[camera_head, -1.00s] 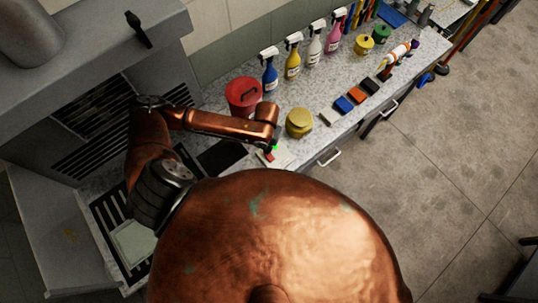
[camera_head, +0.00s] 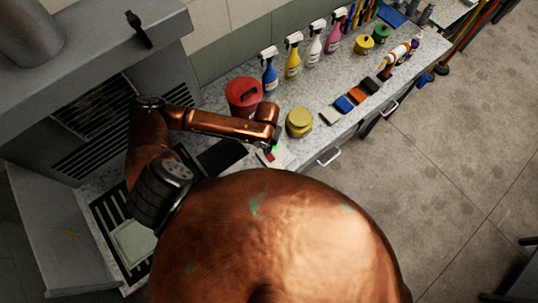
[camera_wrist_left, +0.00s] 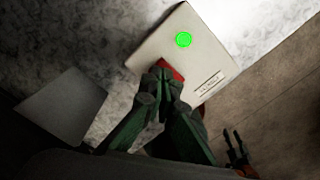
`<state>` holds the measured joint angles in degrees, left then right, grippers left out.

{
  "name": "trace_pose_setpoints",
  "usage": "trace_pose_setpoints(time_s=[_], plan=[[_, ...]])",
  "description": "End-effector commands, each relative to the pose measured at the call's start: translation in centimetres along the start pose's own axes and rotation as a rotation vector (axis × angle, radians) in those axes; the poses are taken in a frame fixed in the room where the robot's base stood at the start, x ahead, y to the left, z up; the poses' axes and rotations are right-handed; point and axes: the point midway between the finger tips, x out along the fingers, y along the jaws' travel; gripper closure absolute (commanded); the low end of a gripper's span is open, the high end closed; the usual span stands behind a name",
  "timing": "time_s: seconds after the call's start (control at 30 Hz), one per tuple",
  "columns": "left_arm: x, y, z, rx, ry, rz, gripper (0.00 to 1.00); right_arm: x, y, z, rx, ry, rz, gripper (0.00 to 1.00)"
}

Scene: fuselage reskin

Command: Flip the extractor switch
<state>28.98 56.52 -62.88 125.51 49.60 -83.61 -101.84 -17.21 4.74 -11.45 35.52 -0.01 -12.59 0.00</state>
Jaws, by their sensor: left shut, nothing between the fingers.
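The extractor switch is a red rocker (camera_wrist_left: 172,73) on a pale switch box (camera_wrist_left: 205,62), with a lit green lamp (camera_wrist_left: 184,40) and a small label on the box. In the head view the box (camera_head: 283,159) lies at the counter's front edge. My left gripper (camera_wrist_left: 162,82) is shut and empty, its fingertips at the red rocker and covering part of it. I cannot tell whether they touch. In the head view the left gripper (camera_head: 273,143) is small above the box. My right gripper (camera_wrist_left: 233,133) shows at the lower right of the wrist view, apart from the box, its two fingers spread.
A red canister (camera_head: 243,97) and a yellow jar (camera_head: 299,123) stand close behind the box. Spray bottles (camera_head: 293,60) line the wall, and coloured blocks (camera_head: 345,104) lie to the right. The extractor hood (camera_head: 95,40) with its grille is at the left.

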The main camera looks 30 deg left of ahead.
Motion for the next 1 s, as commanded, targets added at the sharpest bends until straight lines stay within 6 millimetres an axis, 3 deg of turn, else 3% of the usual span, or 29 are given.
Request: trace_pose_setpoints(time_s=[1.0], plan=[[1.2,0.0,0.0,0.000,0.000,0.001,1.00,0.6,-0.6,-0.1,0.002,0.002,-0.006,0.60]])
